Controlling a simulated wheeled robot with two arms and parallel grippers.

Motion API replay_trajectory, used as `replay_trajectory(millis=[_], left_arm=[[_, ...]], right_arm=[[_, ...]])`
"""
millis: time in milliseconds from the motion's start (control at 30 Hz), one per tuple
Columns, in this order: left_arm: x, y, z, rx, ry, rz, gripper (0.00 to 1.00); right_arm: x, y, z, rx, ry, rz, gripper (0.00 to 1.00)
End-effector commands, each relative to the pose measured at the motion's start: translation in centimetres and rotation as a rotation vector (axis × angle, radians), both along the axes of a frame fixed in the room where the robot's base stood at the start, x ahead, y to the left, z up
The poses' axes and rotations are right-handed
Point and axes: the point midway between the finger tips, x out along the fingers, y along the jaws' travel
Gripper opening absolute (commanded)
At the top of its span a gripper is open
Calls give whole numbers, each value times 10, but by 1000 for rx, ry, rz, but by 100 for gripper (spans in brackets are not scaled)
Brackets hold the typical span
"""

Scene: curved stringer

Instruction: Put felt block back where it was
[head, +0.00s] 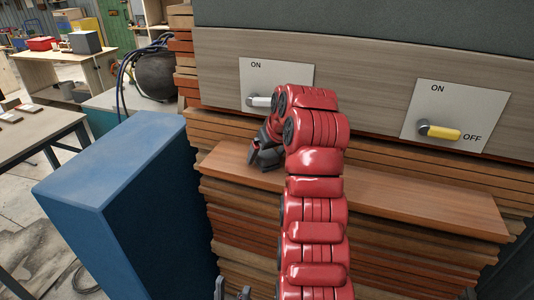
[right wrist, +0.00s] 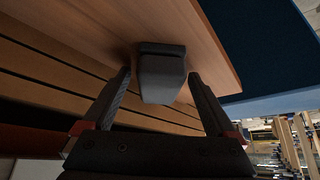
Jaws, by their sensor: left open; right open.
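A dark grey block (right wrist: 162,80), which looks like the felt block, sits against the wooden shelf board (right wrist: 210,45) in the right wrist view. My right gripper (right wrist: 160,74) is open, one finger on each side of the block, with visible gaps on both sides. In the head view my right gripper (head: 262,156) is at the left part of the board (head: 430,205); I cannot tell the block apart from it there. My left gripper (head: 234,291) shows only in small part at the bottom edge, away from the board.
A tall blue box (head: 125,190) stands close to the board's left. Stacked wooden slats (head: 235,215) lie under the board, whose right part is clear.

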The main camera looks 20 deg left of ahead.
Motion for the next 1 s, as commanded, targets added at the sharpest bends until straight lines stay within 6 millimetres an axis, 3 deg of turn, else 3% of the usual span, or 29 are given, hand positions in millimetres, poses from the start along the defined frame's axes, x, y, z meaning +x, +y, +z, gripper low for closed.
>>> replay_trajectory(millis=[100, 233, 600, 733, 1000], left_arm=[[0, 0, 4, 0, 0, 0, 50], [0, 0, -7, 0, 0, 0, 50], [0, 0, -16, 0, 0, 0, 50], [0, 0, 8, 0, 0, 0, 50], [0, 0, 26, 0, 0, 0, 50]], right_arm=[[0, 0, 4, 0, 0, 0, 92], [-5, -6, 12, 1, -1, 0, 92], [-31, -26, 66, 7, 1, 3, 92], [-41, -36, 96, 4, 1, 3, 92], [-47, -44, 105, 0, 0, -1, 92]])
